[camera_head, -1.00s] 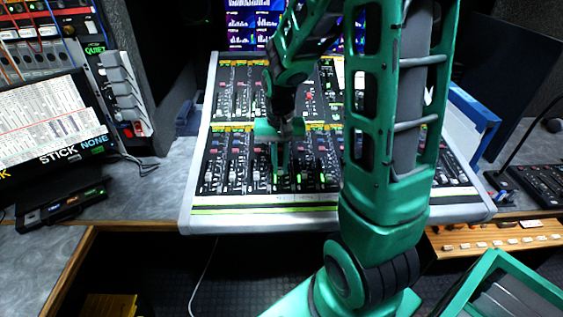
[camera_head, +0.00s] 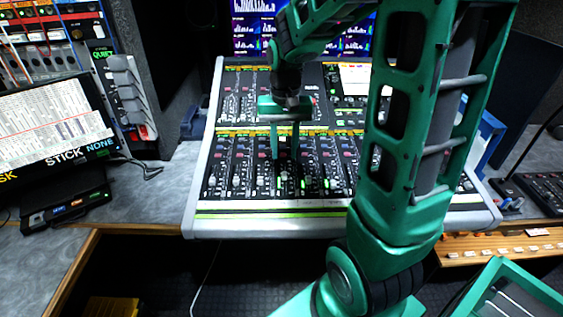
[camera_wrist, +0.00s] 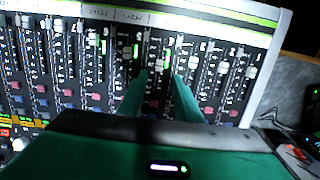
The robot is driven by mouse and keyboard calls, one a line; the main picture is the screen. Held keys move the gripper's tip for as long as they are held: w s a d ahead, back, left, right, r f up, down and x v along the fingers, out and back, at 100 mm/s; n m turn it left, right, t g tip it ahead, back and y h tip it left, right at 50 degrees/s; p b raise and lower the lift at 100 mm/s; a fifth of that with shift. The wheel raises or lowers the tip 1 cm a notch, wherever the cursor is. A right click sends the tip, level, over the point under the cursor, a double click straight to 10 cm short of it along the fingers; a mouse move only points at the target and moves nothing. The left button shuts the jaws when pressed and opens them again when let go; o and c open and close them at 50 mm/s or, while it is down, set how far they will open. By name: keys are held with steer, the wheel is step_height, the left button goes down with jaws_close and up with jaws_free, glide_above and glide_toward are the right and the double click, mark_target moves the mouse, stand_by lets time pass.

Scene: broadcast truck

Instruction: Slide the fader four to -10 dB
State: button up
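The mixing console (camera_head: 330,205) has a front row of faders. Counting from its left edge in the head view, fader four (camera_head: 284,186) appears to be in the strip with a green light, just in front of my gripper (camera_head: 285,156). My gripper points down over the strips. In the wrist view the console is seen reversed, and my gripper (camera_wrist: 158,78) shows two spread green fingers. One strip lies between them, with its fader and green light beyond the tips. No cap is held between the fingers. The scale marks are too small to read.
Neighbouring faders (camera_wrist: 222,68) stand close on both sides of the fingers. A wooden ledge (camera_head: 490,250) with buttons is at lower right. My arm hides the console's right part.

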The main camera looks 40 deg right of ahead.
step_height(320, 180, up, 3)
steer(key=shift+r, duration=0.15)
stand_by(0.6)
steer(key=s+d, duration=0.2)
steer(key=s, duration=1.9)
steer(key=shift+f, duration=0.2)
steer(key=shift+s, duration=0.1)
steer(key=shift+w+f, duration=0.25)
steer(key=shift+w, duration=0.35)
